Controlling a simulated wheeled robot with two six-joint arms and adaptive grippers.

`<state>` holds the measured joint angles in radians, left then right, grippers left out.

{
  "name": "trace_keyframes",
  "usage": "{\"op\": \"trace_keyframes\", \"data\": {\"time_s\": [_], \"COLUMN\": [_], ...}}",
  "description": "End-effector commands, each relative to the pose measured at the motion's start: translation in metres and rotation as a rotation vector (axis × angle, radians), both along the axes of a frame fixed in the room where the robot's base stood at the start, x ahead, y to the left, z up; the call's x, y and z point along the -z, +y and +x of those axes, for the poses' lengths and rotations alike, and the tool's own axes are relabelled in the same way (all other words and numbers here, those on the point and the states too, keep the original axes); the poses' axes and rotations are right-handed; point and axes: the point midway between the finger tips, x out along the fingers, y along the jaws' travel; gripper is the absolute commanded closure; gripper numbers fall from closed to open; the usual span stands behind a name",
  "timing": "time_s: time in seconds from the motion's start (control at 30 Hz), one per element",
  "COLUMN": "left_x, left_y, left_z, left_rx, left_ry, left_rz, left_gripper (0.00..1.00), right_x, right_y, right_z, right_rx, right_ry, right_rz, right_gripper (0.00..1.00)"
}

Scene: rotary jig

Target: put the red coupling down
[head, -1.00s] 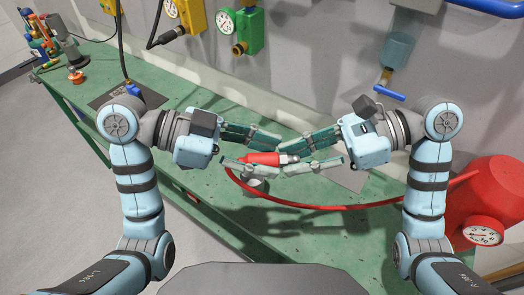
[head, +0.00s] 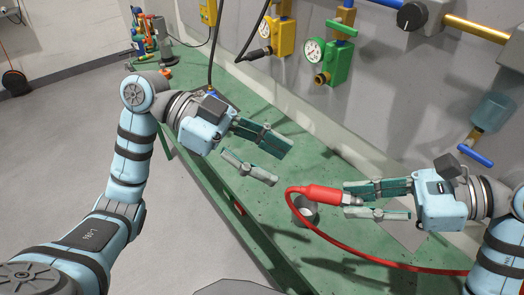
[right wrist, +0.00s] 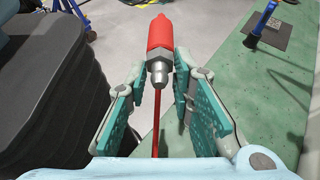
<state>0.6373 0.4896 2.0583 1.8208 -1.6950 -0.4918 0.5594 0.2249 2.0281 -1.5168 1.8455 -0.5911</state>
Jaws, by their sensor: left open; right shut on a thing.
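The red coupling (head: 322,194) has a red body and a metal nose, and a red hose (head: 345,252) leaves its left end in the head view. My right gripper (head: 348,200) is shut on the metal nose and holds the coupling roughly level, apparently above the green bench. In the right wrist view the coupling (right wrist: 160,42) points away from the camera, its metal end between the fingers (right wrist: 159,74). My left gripper (head: 282,163) is open and empty, up and left of the coupling and apart from it.
A short grey cylinder (head: 303,212) stands on the green bench (head: 265,212), partly behind the coupling and hose. A grey plate (head: 402,234) lies under my right gripper. Yellow (head: 279,36) and green (head: 337,60) valve blocks are on the wall. Bare bench shows around the cylinder.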

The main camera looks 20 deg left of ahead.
Motion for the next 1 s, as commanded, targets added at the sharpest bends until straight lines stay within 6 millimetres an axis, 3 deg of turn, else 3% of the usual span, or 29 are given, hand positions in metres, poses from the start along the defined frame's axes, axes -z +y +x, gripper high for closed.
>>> {"op": "trace_keyframes", "data": {"time_s": [0.1,0.33,0.6,0.67,0.83,1.0], "left_x": [-0.004,-0.005,-0.006,-0.014,-0.058,-0.037], "left_y": [0.01,0.011,0.011,0.009,0.001,0.001], "left_z": [0.0,0.0,0.0,0.002,0.023,0.02], "left_rx": [-0.002,0.0,0.0,0.004,0.099,0.181], "left_ry": [0.0,0.0,-0.002,-0.025,-0.048,-0.002], "left_rz": [0.0,-0.002,-0.002,-0.01,-0.061,-0.003], "left_gripper": [0.54,0.54,0.54,0.54,0.54,0.54], "right_x": [0.0,-0.003,-0.035,-0.039,-0.042,-0.042], "right_y": [0.0,-0.004,-0.034,-0.037,-0.038,-0.038], "right_z": [0.0,-0.001,-0.013,-0.015,-0.015,-0.015], "right_rx": [0.0,0.027,0.262,0.288,0.301,0.301], "right_ry": [0.0,-0.003,-0.004,-0.003,0.0,0.0], "right_rz": [0.0,-0.004,-0.007,-0.005,0.001,0.0], "right_gripper": [1.0,1.0,1.0,1.0,1.0,1.0]}}
